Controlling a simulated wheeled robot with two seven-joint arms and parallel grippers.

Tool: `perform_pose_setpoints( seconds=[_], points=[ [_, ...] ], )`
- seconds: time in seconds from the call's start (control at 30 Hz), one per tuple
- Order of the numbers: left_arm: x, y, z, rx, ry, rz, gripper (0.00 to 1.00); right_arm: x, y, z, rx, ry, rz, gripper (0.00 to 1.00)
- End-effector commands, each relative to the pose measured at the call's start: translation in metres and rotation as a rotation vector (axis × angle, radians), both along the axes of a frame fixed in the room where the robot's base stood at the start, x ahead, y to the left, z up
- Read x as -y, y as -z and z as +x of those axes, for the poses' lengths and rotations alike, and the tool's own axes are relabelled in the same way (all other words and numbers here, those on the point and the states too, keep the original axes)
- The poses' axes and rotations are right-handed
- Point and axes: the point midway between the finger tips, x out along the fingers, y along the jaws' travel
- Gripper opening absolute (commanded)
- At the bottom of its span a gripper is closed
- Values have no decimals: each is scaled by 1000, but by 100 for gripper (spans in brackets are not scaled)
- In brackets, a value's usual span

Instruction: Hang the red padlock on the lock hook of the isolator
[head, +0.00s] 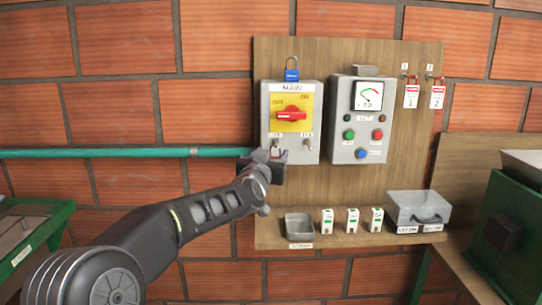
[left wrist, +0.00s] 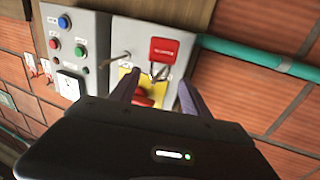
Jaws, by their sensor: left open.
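The isolator (head: 268,130) is a grey box marked MAIN, with a red rotary handle (head: 291,115) on a yellow plate. Two small hooks sit low on its front. The red padlock (left wrist: 163,50) shows in the left wrist view, which looks inverted. Its shackle is at the hook on the head view's left side, and the body appears to hang from it. In the head view my gripper hides it. My left gripper (head: 277,158) is open at the isolator's lower edge; its fingers (left wrist: 158,80) are spread, with the padlock just beyond the tips. My right gripper is not in view.
A blue padlock (head: 291,71) is on top of the isolator. A grey meter box (head: 345,140) stands right of it. Two red-and-white tags (head: 411,97) hang farther right. A shelf below holds a small tray (head: 299,227) and a clear box (head: 418,205). A green pipe (head: 120,152) crosses the left wall.

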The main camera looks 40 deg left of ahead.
Motion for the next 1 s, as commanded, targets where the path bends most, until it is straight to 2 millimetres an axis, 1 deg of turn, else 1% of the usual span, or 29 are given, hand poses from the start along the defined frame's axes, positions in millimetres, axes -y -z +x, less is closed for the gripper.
perform_pose_setpoints(
  seconds=[0.03,0.1,0.2,0.3,0.83,1.0],
  points=[
    [3,1,-9,3,0,1,55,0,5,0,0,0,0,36],
    [7,0,-20,2,0,2,55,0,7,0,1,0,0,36],
    [10,1,-30,2,0,1,55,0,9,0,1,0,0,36],
    [12,0,-35,1,-1,0,55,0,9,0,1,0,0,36],
    [13,0,-35,1,0,0,55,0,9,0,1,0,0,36],
    [13,0,-35,24,2,-57,55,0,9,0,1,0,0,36]
  ],
)
